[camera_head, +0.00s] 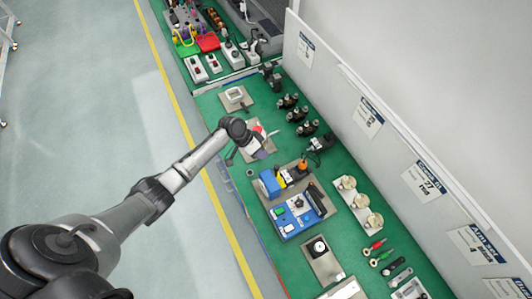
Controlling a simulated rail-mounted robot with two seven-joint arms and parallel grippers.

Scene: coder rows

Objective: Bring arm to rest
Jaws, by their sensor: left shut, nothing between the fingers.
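My left arm reaches in from the lower left over the near edge of the green bench (219,108). Its dark wrist is above a small pale plate with a red and white item (259,132), partly covering it. My left gripper (231,157) is small and dark below the wrist, shut and empty. It seems to hang near the bench edge; its height and any contact are hard to tell. My right gripper is not in view.
Several dark devices (297,115) stand along the back of the bench. A blue unit (296,215), a plate with pale round parts (357,203) and hand tools (378,257) lie farther right. A labelled white wall (398,145) rises behind.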

